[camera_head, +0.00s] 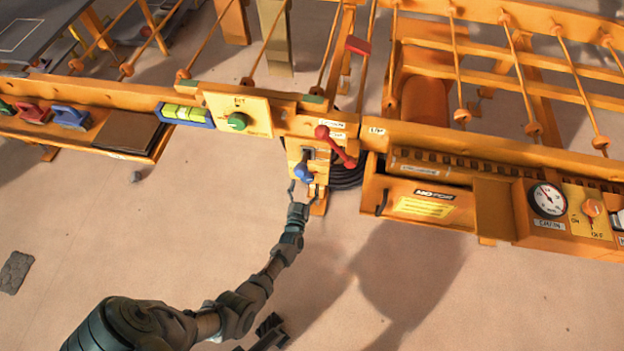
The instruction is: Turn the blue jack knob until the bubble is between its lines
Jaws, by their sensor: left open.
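The blue jack knob (303,173) sits low on the front of an orange jack block, below a dark slot. My left gripper (306,189) is just below the knob, its fingers spread and pointing up toward it. It holds nothing, and I cannot tell whether a fingertip touches the knob. The bubble level (187,115), a yellow-green vial in a blue holder, is on the orange beam to the left. Its bubble and lines are too small to read surely.
A red lever (336,147) stands close right of the knob, with a coiled black hose (347,176) behind. A green knob (237,121) is on a plate to the left. A gauge (547,200) and orange dial (591,208) are at right. The floor in front is mostly clear.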

